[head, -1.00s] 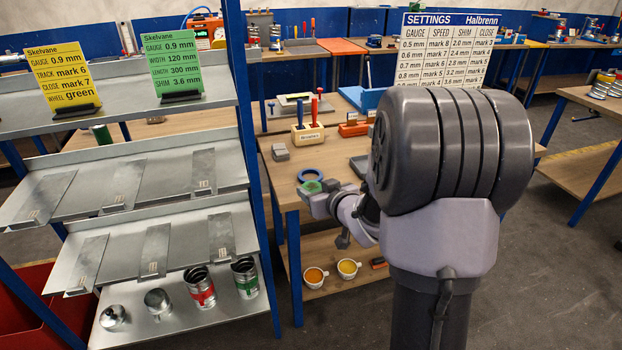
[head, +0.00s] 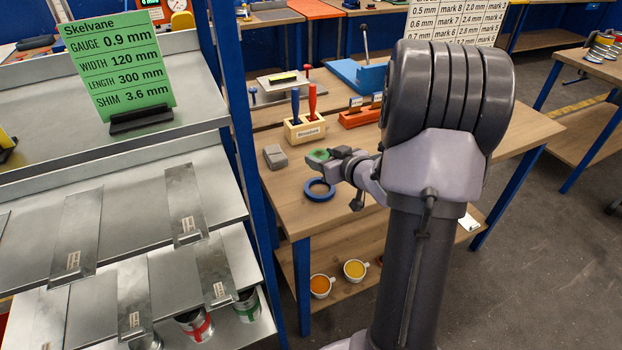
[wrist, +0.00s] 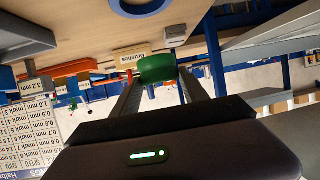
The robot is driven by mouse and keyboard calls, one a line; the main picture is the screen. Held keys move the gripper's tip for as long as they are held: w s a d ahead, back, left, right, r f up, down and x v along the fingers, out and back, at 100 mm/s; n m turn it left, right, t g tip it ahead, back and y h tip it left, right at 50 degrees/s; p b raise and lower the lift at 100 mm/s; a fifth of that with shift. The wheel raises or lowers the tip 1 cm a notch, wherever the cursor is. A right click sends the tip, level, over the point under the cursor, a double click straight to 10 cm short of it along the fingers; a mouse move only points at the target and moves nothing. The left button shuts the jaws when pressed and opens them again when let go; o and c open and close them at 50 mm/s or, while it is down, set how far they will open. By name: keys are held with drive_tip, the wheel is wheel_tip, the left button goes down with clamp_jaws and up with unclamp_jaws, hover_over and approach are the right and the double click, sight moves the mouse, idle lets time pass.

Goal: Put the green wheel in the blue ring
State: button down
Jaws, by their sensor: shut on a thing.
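The green wheel (head: 317,155) is between the fingertips of my gripper (head: 326,157), which is shut on it. The wheel also shows in the wrist view (wrist: 157,68), gripped at the ends of the two fingers. The blue ring (head: 319,196) lies flat on the wooden table, just below the wheel in the head picture and apart from it. Part of the ring (wrist: 140,9) shows at the top edge of the wrist view. The wheel appears held above the table; its exact height is hard to tell.
A grey block (head: 275,156) lies left of the wheel. The brush holder (head: 304,129) with red and blue handles stands behind, with an orange rack (head: 360,116) to its right. A blue shelf post (head: 238,140) stands left of the table. The tabletop around the ring is bare.

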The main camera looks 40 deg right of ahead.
drive_tip(key=f+b, duration=0.1)
drive_tip(key=f, duration=0.2)
drive_tip(key=f+b, duration=0.1)
drive_tip(key=f, duration=0.2)
drive_tip(key=f+b, duration=0.1)
drive_tip(key=f, duration=0.2)
drive_tip(key=shift+s+f+b, duration=0.1)
drive_tip(key=shift+s+b, duration=0.2)
drive_tip(key=shift+b, duration=0.1)
drive_tip(key=shift+f, duration=0.2)
drive_tip(key=c, duration=0.6)
unclamp_jaws()
